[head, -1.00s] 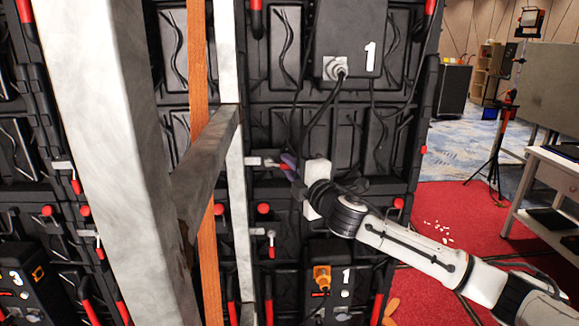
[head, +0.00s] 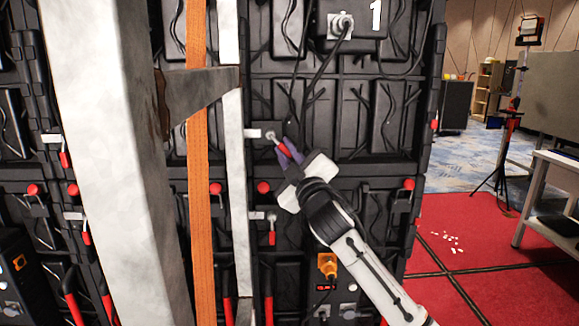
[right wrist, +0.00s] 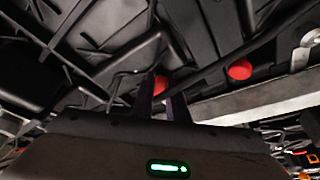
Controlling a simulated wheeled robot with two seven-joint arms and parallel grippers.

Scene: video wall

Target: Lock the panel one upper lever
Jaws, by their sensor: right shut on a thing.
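The panel one upper lever (head: 281,149) has a red handle on a silver pivot at the panel's left edge in the head view. It slants down to the right from its pivot. My right gripper (head: 290,153) is shut on this handle with its purple fingers, which hide part of it. In the right wrist view the fingers (right wrist: 162,105) point at the dark panel, with a red rounded end between them; I cannot tell if that is the handle. Panel one (head: 352,122) is black and carries a white 1. My left gripper is out of view.
A lower red lever (head: 271,237) hangs down below. Red knobs (head: 263,187) sit between the levers. A pale upright beam (head: 115,160) and an orange strap (head: 198,200) stand left. Cables hang above the gripper.

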